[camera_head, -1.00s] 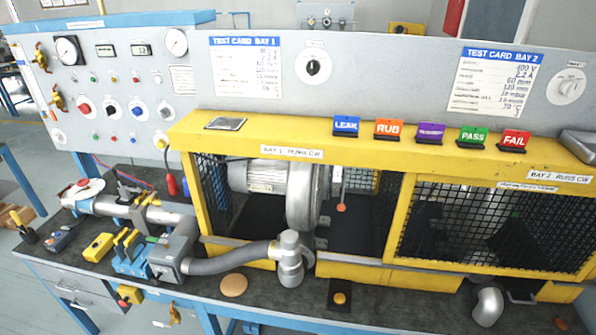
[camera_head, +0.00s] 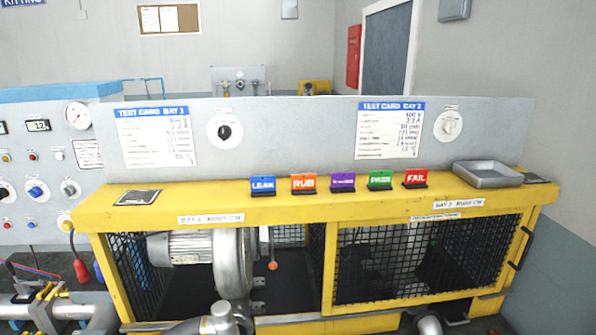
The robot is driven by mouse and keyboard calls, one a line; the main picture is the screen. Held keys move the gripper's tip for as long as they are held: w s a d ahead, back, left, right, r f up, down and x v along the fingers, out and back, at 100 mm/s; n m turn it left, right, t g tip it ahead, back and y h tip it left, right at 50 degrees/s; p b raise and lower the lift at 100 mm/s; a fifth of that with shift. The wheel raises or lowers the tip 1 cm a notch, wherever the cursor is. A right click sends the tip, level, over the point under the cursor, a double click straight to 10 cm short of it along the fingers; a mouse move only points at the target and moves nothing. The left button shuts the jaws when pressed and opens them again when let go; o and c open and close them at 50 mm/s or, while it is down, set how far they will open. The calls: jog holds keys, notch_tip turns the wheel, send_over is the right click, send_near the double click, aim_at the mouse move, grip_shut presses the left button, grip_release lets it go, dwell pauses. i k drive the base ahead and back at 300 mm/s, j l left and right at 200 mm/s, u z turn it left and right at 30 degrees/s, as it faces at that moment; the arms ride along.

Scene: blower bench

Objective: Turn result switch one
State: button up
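Two rotary switches sit on the grey back panel (camera_head: 300,150). One has a black knob (camera_head: 224,131) on a round white plate, just right of the bay 1 test card (camera_head: 155,135). The other has a pale knob (camera_head: 448,126) on a white plate, right of the bay 2 test card (camera_head: 390,130). Small labels above both are too small to read, so I cannot confirm which is result switch one. My gripper is not in view.
The yellow bench frame (camera_head: 300,207) stands below the panel. Tags LEAK (camera_head: 263,187), RUB (camera_head: 303,184), a purple one (camera_head: 342,183), PASS (camera_head: 380,181) and FAIL (camera_head: 416,180) line its top. A grey tray (camera_head: 487,175) sits right. A blower (camera_head: 226,262) is inside the left bay.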

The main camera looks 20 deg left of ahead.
aim_at(225, 132)
jog(key=u, duration=1.35)
